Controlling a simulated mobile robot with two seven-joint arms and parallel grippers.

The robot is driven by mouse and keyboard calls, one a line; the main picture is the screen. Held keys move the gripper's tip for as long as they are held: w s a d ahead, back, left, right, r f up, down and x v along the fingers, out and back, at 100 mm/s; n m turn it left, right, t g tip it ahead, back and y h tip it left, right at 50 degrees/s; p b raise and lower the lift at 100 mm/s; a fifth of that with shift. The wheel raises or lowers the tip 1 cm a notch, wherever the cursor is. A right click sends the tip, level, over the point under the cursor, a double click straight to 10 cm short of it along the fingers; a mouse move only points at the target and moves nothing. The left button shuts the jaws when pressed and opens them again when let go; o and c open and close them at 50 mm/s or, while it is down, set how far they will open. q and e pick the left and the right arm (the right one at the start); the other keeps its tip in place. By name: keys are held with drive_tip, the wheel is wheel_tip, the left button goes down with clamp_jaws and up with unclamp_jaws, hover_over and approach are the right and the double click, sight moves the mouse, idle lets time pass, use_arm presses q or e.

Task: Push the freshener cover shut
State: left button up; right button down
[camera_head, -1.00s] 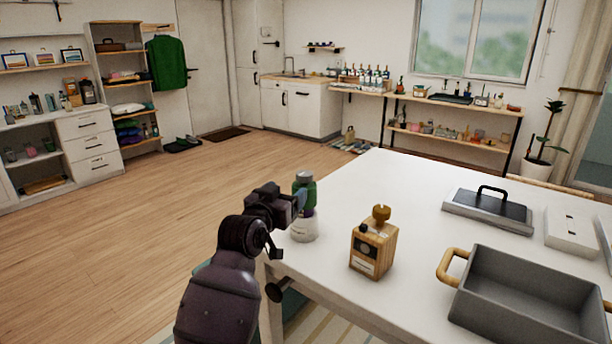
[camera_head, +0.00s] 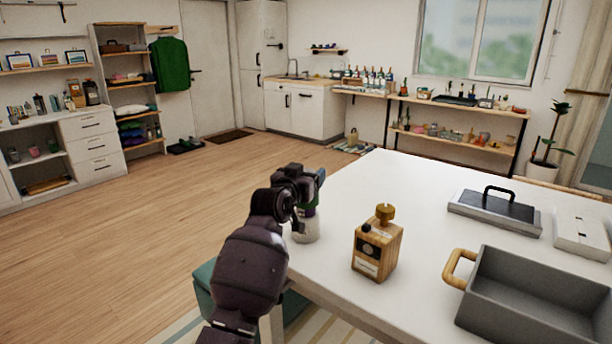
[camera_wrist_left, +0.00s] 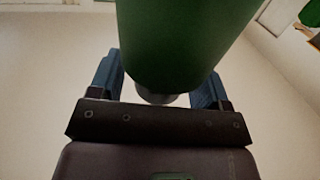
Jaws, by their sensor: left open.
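A green and white canister, which looks like the freshener, stands at the table's near left edge. Its white base (camera_head: 306,231) shows in the head view, while my gripper hides most of its green upper part. My left gripper (camera_head: 308,180) is open at the height of that upper part. In the left wrist view the green body (camera_wrist_left: 180,40) fills the space in front of the gripper, with a blue finger on each side. I cannot tell whether the fingers touch it, nor how the cover stands. My right gripper is not in view.
A wooden box-shaped bottle with a knob (camera_head: 377,246) stands just right of the canister on the white table (camera_head: 350,185). A grey pan (camera_head: 535,300) and a dark lid with a handle (camera_head: 495,213) lie farther right. A teal seat (camera_head: 205,285) is below the near edge.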

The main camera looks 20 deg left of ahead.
use_arm(q)
drive_tip(key=c, duration=1.3)
wheel_tip(320, 180, down, 4)
drive_tip(key=shift+r, duration=0.1)
drive_tip(key=o, duration=1.3)
